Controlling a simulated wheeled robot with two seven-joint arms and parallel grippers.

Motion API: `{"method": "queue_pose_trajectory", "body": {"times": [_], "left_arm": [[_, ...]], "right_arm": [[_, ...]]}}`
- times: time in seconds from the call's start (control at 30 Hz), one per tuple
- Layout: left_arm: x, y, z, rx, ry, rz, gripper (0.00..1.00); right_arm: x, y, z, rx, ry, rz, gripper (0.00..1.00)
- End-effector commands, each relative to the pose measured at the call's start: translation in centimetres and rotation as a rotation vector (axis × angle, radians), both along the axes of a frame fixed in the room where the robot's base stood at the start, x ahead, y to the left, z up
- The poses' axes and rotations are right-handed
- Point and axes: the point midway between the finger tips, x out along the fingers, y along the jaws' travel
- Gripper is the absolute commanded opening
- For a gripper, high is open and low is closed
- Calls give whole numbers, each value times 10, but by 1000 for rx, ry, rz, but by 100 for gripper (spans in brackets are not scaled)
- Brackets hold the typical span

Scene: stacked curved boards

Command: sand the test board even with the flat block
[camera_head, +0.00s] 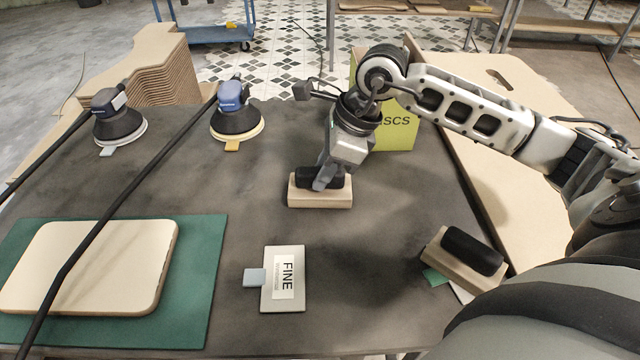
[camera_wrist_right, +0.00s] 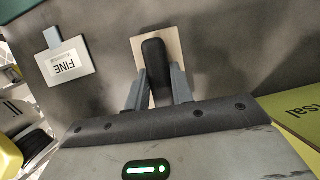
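The test board (camera_head: 90,262), a pale board with rounded corners, lies on a green mat (camera_head: 212,290) at the left of the head view. A flat block (camera_head: 318,197) with a wooden base and black handle stands on the dark table in the middle; its handle also shows in the right wrist view (camera_wrist_right: 154,62). My right gripper (camera_head: 325,180) reaches down over this block. In the wrist view its fingers (camera_wrist_right: 157,88) lie against both sides of the handle. The block appears to rest on the table. My left gripper is out of view.
A second black-handled block (camera_head: 468,258) lies tilted at the right. A card marked FINE (camera_head: 284,279) lies in front. Two sanders (camera_head: 118,122) (camera_head: 237,115) stand behind, with a hose crossing the test board. A yellow-green box (camera_head: 398,130) stands behind my right gripper.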

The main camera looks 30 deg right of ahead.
Motion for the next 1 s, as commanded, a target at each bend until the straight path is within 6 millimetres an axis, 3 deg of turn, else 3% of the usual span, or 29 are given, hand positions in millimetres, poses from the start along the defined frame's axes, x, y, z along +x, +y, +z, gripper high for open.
{"method": "queue_pose_trajectory", "body": {"times": [0.27, 1.0], "left_arm": [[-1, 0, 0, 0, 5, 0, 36], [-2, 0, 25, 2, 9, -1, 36]], "right_arm": [[0, 0, 3, 0, -1, 0, 0], [0, 0, 47, 0, -2, 1, 0]]}}
